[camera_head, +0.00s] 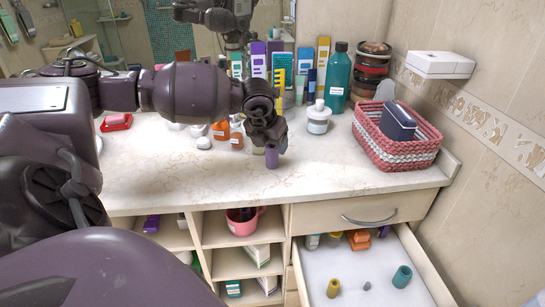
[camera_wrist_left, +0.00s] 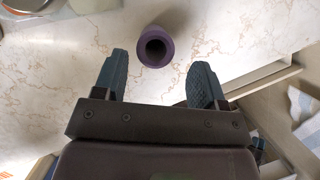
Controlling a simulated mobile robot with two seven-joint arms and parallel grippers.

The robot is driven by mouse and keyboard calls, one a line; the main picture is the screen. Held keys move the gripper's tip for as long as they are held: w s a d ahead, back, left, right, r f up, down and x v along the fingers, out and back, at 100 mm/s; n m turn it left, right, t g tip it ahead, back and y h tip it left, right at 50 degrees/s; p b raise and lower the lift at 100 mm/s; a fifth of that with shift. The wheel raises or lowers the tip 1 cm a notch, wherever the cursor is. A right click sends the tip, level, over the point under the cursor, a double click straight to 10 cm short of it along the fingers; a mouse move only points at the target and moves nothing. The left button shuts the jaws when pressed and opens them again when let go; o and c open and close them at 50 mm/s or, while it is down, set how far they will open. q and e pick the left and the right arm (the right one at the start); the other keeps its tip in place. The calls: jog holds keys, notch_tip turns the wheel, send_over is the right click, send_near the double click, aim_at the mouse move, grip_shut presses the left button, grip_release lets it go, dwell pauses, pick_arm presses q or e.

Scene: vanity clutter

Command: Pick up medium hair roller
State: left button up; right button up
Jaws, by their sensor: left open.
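A purple hollow hair roller (camera_head: 272,158) stands upright near the front edge of the marble counter. In the left wrist view, I look down into the open top of the purple roller (camera_wrist_left: 154,34). My left gripper (camera_head: 270,140) is just over it, and its open fingers (camera_wrist_left: 162,68) point toward the roller, which lies at about the fingertips, centred between them. Nothing is held. A teal roller (camera_head: 402,276) and a smaller yellow roller (camera_head: 333,287) stand in the open drawer. My right gripper is not in view.
A red and white basket (camera_head: 397,153) stands at the right of the counter. Bottles, including a teal one (camera_head: 336,85), line the back. A white jar (camera_head: 318,124) and orange bottles (camera_head: 221,130) stand near my arm. The open drawer (camera_head: 380,292) juts out below the counter.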

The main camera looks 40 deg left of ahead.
aim_at(272, 153)
pick_arm(q)
jog(key=shift+a+x, duration=0.15)
jog(key=shift+x, duration=1.2)
jog(key=shift+a+x, duration=0.1)
jog(key=shift+x, duration=1.3)
jog(key=shift+s, duration=0.15)
jog(key=c, duration=1)
